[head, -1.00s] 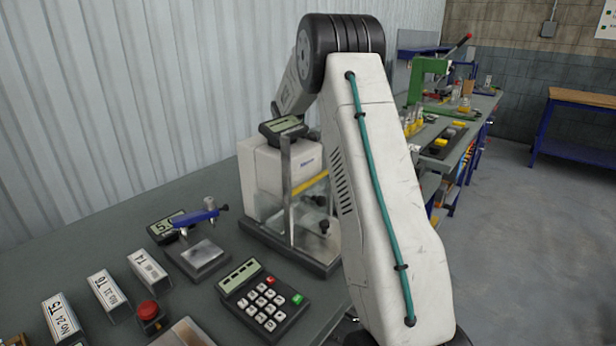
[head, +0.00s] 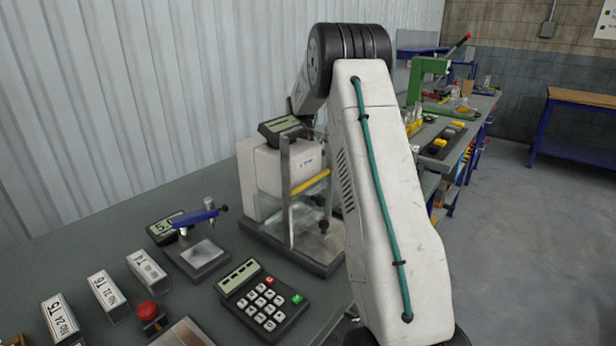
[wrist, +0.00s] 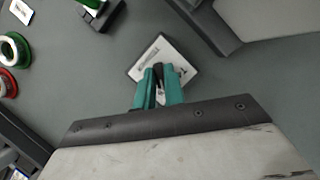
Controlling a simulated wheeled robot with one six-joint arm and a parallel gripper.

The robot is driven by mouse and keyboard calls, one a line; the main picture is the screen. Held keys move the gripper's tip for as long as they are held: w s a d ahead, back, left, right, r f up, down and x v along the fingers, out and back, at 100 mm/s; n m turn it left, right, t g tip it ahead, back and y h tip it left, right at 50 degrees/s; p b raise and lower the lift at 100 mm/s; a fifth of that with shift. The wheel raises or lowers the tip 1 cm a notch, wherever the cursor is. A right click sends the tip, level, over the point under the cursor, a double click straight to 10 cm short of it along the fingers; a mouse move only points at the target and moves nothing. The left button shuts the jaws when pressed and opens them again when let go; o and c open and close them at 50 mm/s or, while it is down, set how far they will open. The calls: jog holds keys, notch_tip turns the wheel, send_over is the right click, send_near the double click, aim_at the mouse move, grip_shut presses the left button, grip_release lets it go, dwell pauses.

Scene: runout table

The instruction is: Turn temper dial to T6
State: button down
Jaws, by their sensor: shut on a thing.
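In the wrist view, the temper dial (wrist: 145,54) is a pale square plate with dark markings and a dark knob (wrist: 159,70) at its middle. My gripper (wrist: 160,76) has teal fingers on either side of the knob and is shut on it. The fingers cover part of the plate, and I cannot read the dial's setting. In the head view the dial and my gripper are hidden behind my arm and the machine.
A white machine (head: 255,165) with a clear guard stands left of my arm. A keypad (head: 262,302), a blue-armed gauge (head: 198,250), a red button (head: 147,310) and labelled white blocks (head: 108,291) occupy the bench. The wrist view shows green (wrist: 14,47) and red (wrist: 7,82) rings.

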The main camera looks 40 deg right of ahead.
jog(key=shift+m, duration=0.4)
jog(key=c, duration=1.5)
grip_release()
jog(key=shift+v, duration=3.95)
jog(key=shift+s+d, duration=0.1)
